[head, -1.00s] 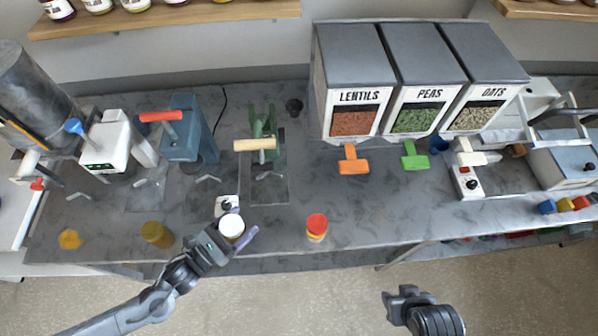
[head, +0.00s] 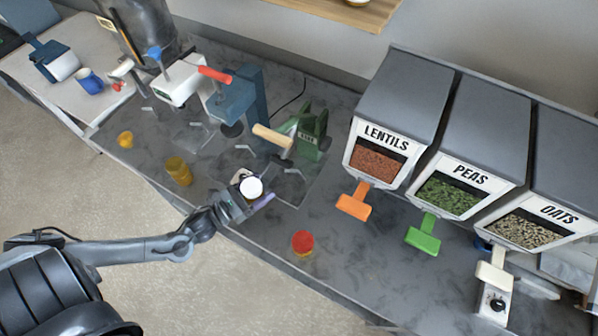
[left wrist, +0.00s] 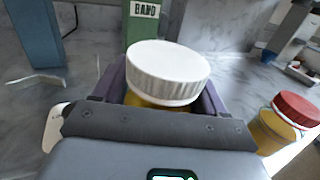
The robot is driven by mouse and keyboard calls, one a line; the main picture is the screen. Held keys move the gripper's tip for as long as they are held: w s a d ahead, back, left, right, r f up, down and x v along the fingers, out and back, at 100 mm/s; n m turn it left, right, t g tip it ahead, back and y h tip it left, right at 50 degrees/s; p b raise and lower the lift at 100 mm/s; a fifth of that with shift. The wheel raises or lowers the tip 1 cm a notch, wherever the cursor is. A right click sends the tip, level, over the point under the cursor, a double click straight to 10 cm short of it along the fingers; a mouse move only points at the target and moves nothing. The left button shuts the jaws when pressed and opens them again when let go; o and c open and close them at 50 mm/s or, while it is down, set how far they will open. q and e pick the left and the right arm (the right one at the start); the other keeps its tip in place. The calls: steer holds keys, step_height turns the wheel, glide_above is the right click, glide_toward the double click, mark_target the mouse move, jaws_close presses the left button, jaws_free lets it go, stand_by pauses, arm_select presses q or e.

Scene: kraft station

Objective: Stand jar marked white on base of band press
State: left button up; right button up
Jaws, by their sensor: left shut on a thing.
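The jar with the white lid (head: 251,187) is between the fingers of my left gripper (head: 250,197), near the front edge of the counter. In the left wrist view its white ribbed lid (left wrist: 167,72) stands above the purple fingers, with a little yellow body below; the rest is hidden. I cannot tell whether its bottom touches the counter. The green band press (head: 311,131), labelled BAND in the left wrist view (left wrist: 144,12), stands behind and right of the gripper. Its base plate (head: 292,188) looks empty. My right gripper is out of view.
A red-lidded jar (head: 302,242) stands to the right near the front edge. An amber jar (head: 179,171) and a yellow piece (head: 125,139) are to the left. A blue press (head: 238,100) stands left of the green one. Dispensers (head: 395,120) stand at the right.

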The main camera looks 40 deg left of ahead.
arm_select(q)
steer(key=x, duration=1.4)
steer(key=shift+p, duration=0.3)
steer(key=shift+d+f, duration=0.1)
steer(key=shift+f, duration=1.65)
steer(key=shift+f, duration=0.1)
steer(key=o, duration=1)
steer(key=shift+f, duration=0.15)
steer(key=o, duration=0.5)
steer(key=shift+c, duration=0.2)
